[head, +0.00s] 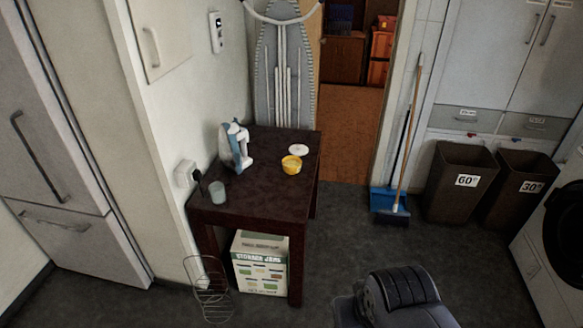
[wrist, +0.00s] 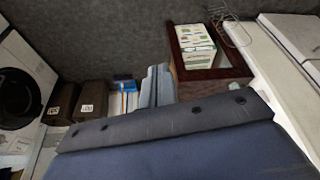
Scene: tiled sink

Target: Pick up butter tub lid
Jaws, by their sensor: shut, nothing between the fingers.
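The butter tub lid (head: 298,150) appears as a flat white disc lying on the dark red-brown table (head: 258,203), toward its back right. The yellow butter tub (head: 291,166) stands just in front of it. In the wrist view, which is turned upside down, the table (wrist: 238,72) shows, but the lid and tub cannot be made out. A dark ribbed part of mine is at the bottom of the head view, in front of the table and to its right. A broad blue-grey part of mine fills the lower wrist view. My gripper's fingers cannot be made out in either view.
On the table are a blue-and-white appliance (head: 235,147) and a small cup (head: 217,193). A storage-jars box (head: 261,264) is under the table; a wire rack (head: 209,290) stands beside it. A broom (head: 407,130) and bins (head: 458,180) are right.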

